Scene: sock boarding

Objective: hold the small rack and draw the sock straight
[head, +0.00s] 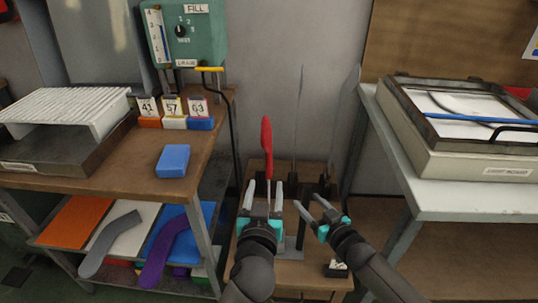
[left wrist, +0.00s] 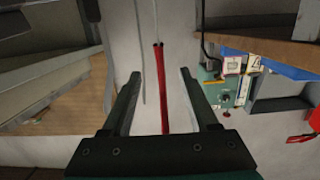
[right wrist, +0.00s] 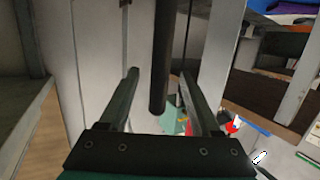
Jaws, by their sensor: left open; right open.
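A red sock (head: 266,140) stands upright on a thin form above the small wooden stand. My left gripper (head: 263,192) is open just below the sock's lower end in the head view. In the left wrist view the red sock (left wrist: 161,90) shows as a narrow strip between the open fingers, with no visible contact. My right gripper (head: 308,201) is open to the right of it. In the right wrist view a dark upright post (right wrist: 160,60), seemingly part of the small rack, stands between its open fingers. The rack's base is partly hidden by my grippers.
Thin upright plates (head: 297,115) stand behind the grippers. A left bench (head: 60,183) carries a blue block (head: 173,160); grey (head: 107,245) and purple (head: 163,250) socks lie below. A right bench (head: 412,165) carries a framed box (head: 450,150).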

